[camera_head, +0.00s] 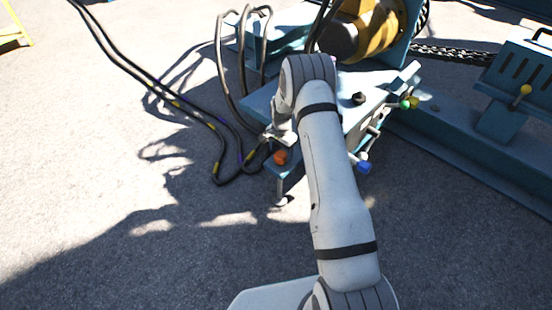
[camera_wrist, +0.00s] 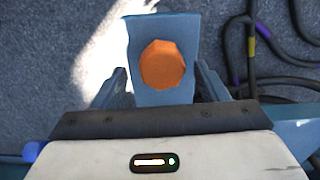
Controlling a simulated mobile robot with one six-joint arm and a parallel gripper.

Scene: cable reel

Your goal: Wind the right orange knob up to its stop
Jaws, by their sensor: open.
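An orange knob (camera_head: 281,157) shows at the lower left end of the blue bench, beside my forearm. In the wrist view the orange knob (camera_wrist: 162,65) is a rounded, faceted disc in front of a blue plate (camera_wrist: 146,30). My gripper (camera_wrist: 160,72) is open, with one finger on each side of the knob and a gap on both sides. I cannot tell the depth of the fingers relative to the knob. In the head view my arm hides most of the gripper. Only one orange knob is clear to me.
A blue knob (camera_head: 364,168) sticks out right of my forearm. Black cables (camera_head: 225,130) loop on the ground left of the bench. A yellow reel (camera_head: 370,28) stands behind. The ground at left is open.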

